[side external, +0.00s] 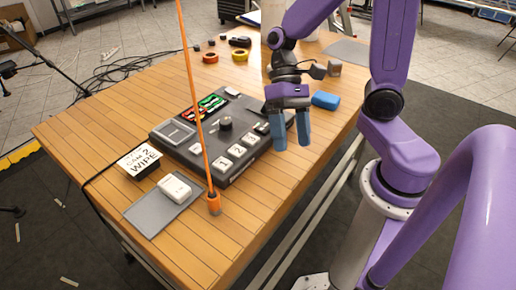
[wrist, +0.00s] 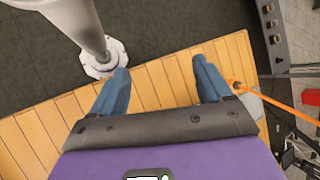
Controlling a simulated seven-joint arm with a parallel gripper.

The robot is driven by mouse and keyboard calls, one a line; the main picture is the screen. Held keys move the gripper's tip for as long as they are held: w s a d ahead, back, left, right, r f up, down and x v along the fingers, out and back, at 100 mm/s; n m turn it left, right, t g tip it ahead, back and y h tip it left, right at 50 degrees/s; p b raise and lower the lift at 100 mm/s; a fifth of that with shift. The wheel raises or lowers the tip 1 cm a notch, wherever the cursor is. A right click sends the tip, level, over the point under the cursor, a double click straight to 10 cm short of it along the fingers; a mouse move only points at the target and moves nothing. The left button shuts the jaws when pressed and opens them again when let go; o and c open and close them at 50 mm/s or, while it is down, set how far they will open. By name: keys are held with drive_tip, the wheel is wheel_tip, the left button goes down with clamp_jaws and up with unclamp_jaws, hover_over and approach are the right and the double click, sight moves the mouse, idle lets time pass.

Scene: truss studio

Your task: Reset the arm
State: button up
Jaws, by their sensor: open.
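My gripper (side external: 292,131) is open and empty, with blue fingers, held above the right side of the wooden table (side external: 93,122). In the side external view its fingers overlap the right edge of a dark control panel (side external: 180,141). In the wrist view my gripper (wrist: 158,88) shows its two fingers wide apart, with only the bare table (wrist: 160,92) and dark floor between and beyond them. My purple arm is bent, coming down to the gripper from the upper right.
An orange pole (side external: 195,92) stands upright at the table's front. A white block (side external: 175,188) sits on a grey mat (side external: 150,216), beside a "CAM 2 WIPE" card (side external: 139,161). A blue block (side external: 325,100) and tape rolls (side external: 239,56) lie farther back. The front right tabletop is clear.

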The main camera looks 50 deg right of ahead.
drive_tip(key=s+d+r+n+t+h, duration=0.1)
drive_tip(key=s+n+t+h, duration=0.4)
drive_tip(key=n, duration=0.8)
drive_tip(key=shift+s+d+n+t, duration=0.3)
drive_tip(key=shift+s+d+t, duration=0.1)
drive_tip(key=shift+s+d, duration=0.5)
drive_tip(key=shift+r, duration=0.1)
